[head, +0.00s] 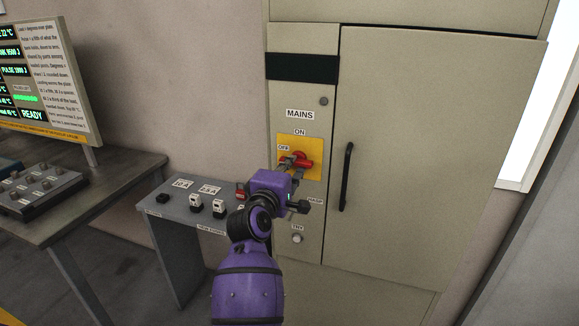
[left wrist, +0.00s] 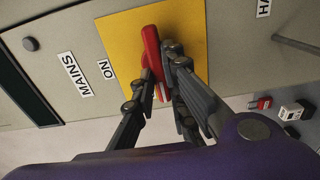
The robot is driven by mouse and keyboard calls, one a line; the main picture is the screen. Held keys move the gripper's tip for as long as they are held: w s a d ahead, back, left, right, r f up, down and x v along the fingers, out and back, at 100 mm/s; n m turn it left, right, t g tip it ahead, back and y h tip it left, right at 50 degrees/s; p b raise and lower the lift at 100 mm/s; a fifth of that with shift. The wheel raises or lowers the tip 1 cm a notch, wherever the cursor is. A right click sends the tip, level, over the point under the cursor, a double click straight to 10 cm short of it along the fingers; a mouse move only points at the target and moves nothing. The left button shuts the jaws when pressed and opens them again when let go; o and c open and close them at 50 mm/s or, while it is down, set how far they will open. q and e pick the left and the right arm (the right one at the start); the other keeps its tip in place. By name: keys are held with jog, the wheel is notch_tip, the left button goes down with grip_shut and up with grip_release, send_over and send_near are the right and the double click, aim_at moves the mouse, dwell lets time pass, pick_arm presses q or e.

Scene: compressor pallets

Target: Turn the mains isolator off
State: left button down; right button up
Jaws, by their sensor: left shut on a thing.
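The mains isolator has a red handle (head: 303,159) on a yellow plate (head: 315,145), set in the narrow left panel of a beige cabinet. ON is marked above the plate and OFF at its left. My left gripper (head: 289,166) is at the handle. In the left wrist view my left gripper (left wrist: 160,58) is shut on the red handle (left wrist: 151,45), with a finger on either side. The handle lies close to level across the plate, slightly tilted. My right gripper is not in view.
The cabinet door (head: 430,150) with a black pull handle (head: 346,177) is to the right. Further left are a table (head: 95,195), a control box (head: 40,187) and a display (head: 45,75).

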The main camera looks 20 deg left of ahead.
pick_arm(q)
jog(key=shift+r, duration=0.1)
dwell(0.3)
jog(key=c, duration=1.8)
grip_release()
jog(key=shift+o, duration=0.2)
jog(key=s, duration=0.7)
jog(key=shift+s, duration=0.2)
jog(key=shift+a, duration=0.15)
